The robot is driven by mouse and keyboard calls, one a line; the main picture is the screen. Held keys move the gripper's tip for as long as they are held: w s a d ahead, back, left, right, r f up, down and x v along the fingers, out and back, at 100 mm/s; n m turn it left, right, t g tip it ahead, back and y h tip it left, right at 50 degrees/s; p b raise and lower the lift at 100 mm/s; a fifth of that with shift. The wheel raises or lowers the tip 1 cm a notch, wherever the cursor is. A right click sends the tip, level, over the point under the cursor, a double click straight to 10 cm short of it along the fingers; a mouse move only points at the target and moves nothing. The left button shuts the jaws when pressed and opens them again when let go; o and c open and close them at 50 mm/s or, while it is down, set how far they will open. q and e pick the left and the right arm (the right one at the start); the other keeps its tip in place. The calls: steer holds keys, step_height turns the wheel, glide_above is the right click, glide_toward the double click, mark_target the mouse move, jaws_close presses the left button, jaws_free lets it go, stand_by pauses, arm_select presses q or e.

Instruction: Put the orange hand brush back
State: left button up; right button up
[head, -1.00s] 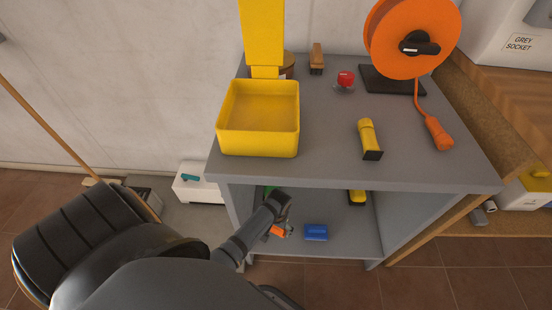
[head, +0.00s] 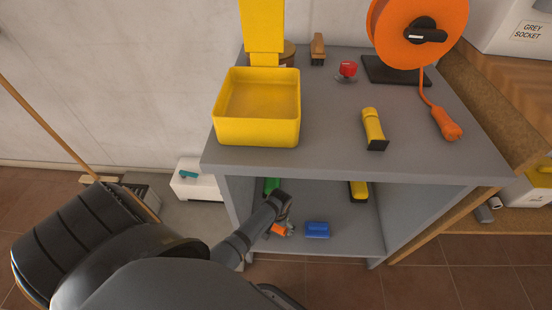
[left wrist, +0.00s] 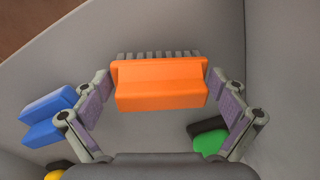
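The orange hand brush (head: 279,229) is on the lower shelf of the grey shelf unit (head: 345,245), partly hidden by my left gripper (head: 285,213) in the head view. In the left wrist view the orange hand brush (left wrist: 160,84) lies between the spread fingers of my left gripper (left wrist: 160,92), bristles toward the top of the picture. The fingertips are close to both its ends; I cannot make out clear contact. My right gripper is in neither view.
A blue object (head: 317,230), a green one (head: 271,186) and a yellow one (head: 358,190) are on the lower shelf. The top holds a yellow tray (head: 258,133), a yellow torch (head: 373,128) and an orange cable reel (head: 398,38). The shelf board hangs above my gripper.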

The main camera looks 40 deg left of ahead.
arm_select(q)
steer(key=shift+r, duration=0.15)
steer(key=r+p, duration=0.1)
steer(key=r, duration=0.1)
steer(key=r+p, duration=0.1)
steer(key=r, duration=0.2)
steer(key=r+p, duration=0.2)
steer(key=shift+d+r, duration=0.3)
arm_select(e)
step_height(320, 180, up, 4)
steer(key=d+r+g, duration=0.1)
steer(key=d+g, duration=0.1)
arm_select(q)
step_height(320, 180, up, 2)
steer(key=shift+s+r+p, duration=0.1)
steer(key=shift+p, duration=0.5)
step_height(320, 180, up, 2)
steer(key=shift+d+r+p, duration=0.1)
steer(key=shift+d+p, duration=0.05)
steer(key=shift+p, duration=0.15)
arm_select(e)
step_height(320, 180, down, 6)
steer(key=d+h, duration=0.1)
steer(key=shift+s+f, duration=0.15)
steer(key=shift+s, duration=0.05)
arm_select(q)
steer(key=shift+s, duration=0.1)
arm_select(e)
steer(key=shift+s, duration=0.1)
